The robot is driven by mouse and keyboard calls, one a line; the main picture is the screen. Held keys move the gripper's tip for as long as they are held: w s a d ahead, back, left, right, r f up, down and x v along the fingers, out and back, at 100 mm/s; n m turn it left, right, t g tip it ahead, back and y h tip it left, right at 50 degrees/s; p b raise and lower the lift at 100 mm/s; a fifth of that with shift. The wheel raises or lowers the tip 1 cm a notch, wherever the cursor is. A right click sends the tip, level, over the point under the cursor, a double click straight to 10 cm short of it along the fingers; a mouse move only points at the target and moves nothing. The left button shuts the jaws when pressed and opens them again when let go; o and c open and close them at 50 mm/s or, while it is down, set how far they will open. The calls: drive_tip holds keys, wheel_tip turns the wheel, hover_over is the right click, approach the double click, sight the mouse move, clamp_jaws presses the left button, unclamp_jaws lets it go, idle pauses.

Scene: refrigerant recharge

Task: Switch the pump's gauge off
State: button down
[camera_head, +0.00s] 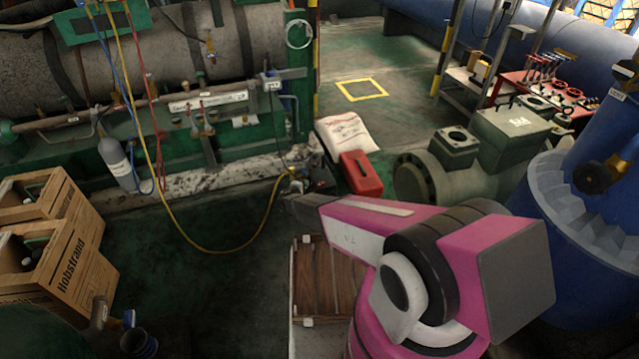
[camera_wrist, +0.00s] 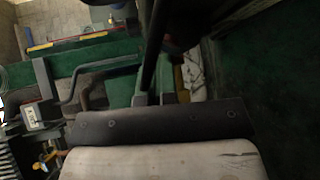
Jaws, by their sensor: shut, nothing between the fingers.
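My gripper (camera_head: 292,200) is at the far end of my pink arm in the head view, low in front of the green frame. It is small there, seems shut, and I see nothing held in it. A small boxed instrument with a pale face, perhaps the gauge (camera_head: 271,82), is on the green frame above and left of my gripper, apart from it. A similar small box (camera_wrist: 41,114) shows at the left of the wrist view; its display is too small to read. The pump is not clearly identifiable; small dark equipment with yellow fittings (camera_head: 297,178) is just beyond my gripper.
A large strapped tank (camera_head: 160,45) lies behind hanging hoses. A yellow hose (camera_head: 215,252) loops across the floor to near my gripper. A red case (camera_head: 361,174) and white sack (camera_head: 346,131) lie beyond. Wooden crates (camera_head: 60,250) stand left.

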drive_tip(key=shift+s+a+r, duration=0.1)
drive_tip(key=shift+a+r, duration=0.1)
drive_tip(key=shift+a, duration=0.1)
drive_tip(key=s+a+r, duration=0.1)
drive_tip(key=a+r, duration=0.2)
drive_tip(key=a, duration=0.1)
drive_tip(key=shift+s+a+r, duration=0.15)
drive_tip(key=shift+a+r, duration=0.1)
drive_tip(key=shift+a, duration=0.1)
idle(0.4)
